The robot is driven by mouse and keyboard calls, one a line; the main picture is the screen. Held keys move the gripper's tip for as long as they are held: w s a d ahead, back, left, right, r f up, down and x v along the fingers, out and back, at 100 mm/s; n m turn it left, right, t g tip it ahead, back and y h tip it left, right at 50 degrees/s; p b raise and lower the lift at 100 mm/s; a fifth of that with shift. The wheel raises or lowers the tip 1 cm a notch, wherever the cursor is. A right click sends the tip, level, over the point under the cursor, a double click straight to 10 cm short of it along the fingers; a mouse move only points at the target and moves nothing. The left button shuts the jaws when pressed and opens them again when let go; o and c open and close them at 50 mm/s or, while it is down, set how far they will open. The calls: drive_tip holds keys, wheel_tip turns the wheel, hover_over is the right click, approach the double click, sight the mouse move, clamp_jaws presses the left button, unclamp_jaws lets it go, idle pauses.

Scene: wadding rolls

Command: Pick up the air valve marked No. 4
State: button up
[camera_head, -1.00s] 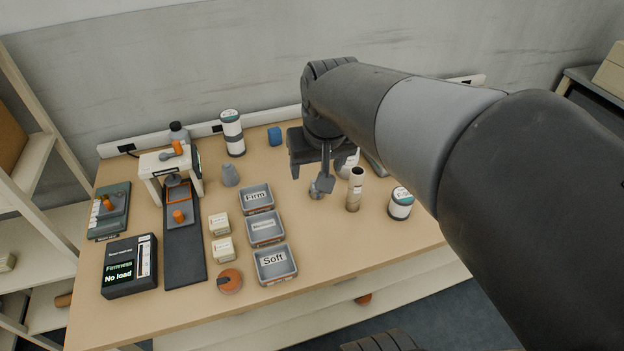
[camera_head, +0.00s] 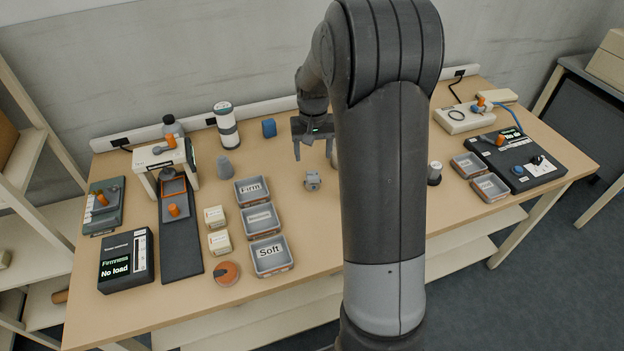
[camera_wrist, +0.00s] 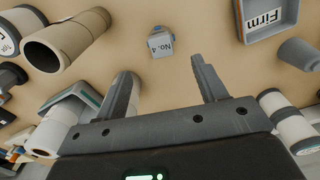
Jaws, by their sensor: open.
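The air valve (camera_head: 312,181) is a small grey block-like part standing on the table, right of the tray labelled Firm.
The Firm tray (camera_head: 251,203) is the closest tray to the valve. My arm hides the table's middle right.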

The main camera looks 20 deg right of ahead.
sight(313, 174)
drive_tip(key=f, duration=1.1)
drive_tip(key=shift+w, duration=0.2)
drive_tip(key=shift+c, duration=0.2)
drive_tip(key=c, duration=1.1)
drive_tip(key=shift+c, duration=0.2)
